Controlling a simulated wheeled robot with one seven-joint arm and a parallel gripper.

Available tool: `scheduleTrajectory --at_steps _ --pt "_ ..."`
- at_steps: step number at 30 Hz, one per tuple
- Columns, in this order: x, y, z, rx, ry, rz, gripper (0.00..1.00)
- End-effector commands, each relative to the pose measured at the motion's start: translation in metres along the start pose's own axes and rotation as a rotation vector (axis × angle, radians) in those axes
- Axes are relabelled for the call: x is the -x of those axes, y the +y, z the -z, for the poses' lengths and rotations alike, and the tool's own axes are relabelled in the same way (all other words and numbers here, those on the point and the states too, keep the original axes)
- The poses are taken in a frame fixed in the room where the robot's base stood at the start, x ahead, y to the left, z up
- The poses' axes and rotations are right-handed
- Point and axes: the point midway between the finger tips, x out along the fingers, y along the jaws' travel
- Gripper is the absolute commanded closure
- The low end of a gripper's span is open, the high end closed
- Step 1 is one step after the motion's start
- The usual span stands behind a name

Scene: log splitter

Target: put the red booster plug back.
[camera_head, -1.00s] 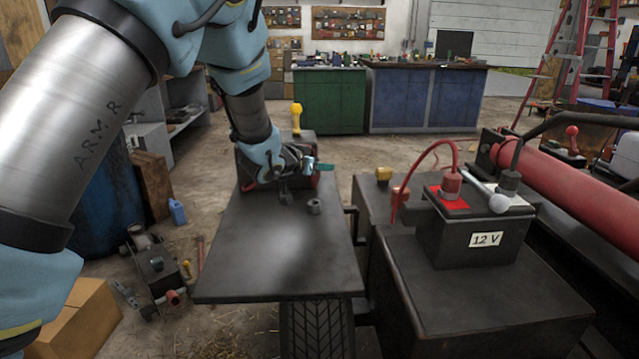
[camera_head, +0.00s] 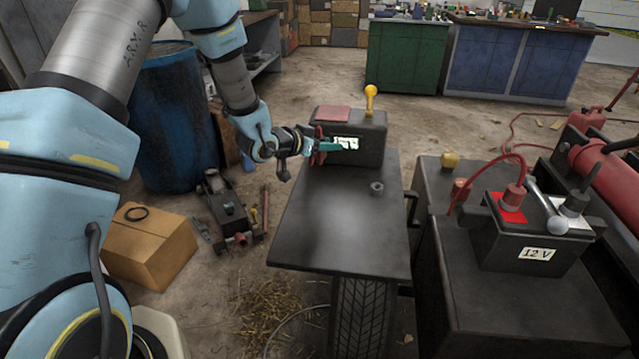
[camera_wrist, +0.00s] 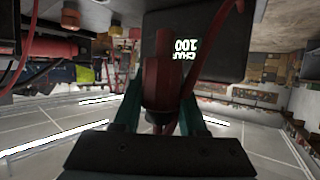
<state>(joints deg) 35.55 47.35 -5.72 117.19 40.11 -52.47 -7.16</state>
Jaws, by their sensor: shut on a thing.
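My gripper (camera_head: 326,147) is shut on the red booster plug (camera_wrist: 158,82), whose body shows between the teal fingers in the wrist view. A red cable runs from the plug's area up past the right side. In the head view the red plug (camera_head: 318,146) shows at the fingers, left of the lit display. The black booster box (camera_head: 373,150), with a display reading about 100, stands at the far end of the dark table; the fingers overlap its front left part. I cannot tell whether the plug touches the box. The plug's socket is not clear.
A metal nut (camera_head: 377,187) lies on the dark table (camera_head: 335,235). A yellow-knobbed post (camera_head: 371,92) rises by the box. A 12 V battery (camera_head: 515,240) with red cable stands right. A blue barrel (camera_head: 172,120) and cardboard box (camera_head: 150,248) stand left.

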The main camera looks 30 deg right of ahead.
Motion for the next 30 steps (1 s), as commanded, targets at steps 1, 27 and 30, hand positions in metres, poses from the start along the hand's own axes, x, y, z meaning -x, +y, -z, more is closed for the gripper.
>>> scheduleTrajectory --at_steps 1,27,30 --pt "0.002 -0.001 -0.001 0.003 0.001 0.0 1.0" --pt "-0.035 -0.002 -0.093 0.002 0.004 0.001 1.0" --pt "-0.035 -0.002 -0.093 0.002 0.004 0.001 1.0"
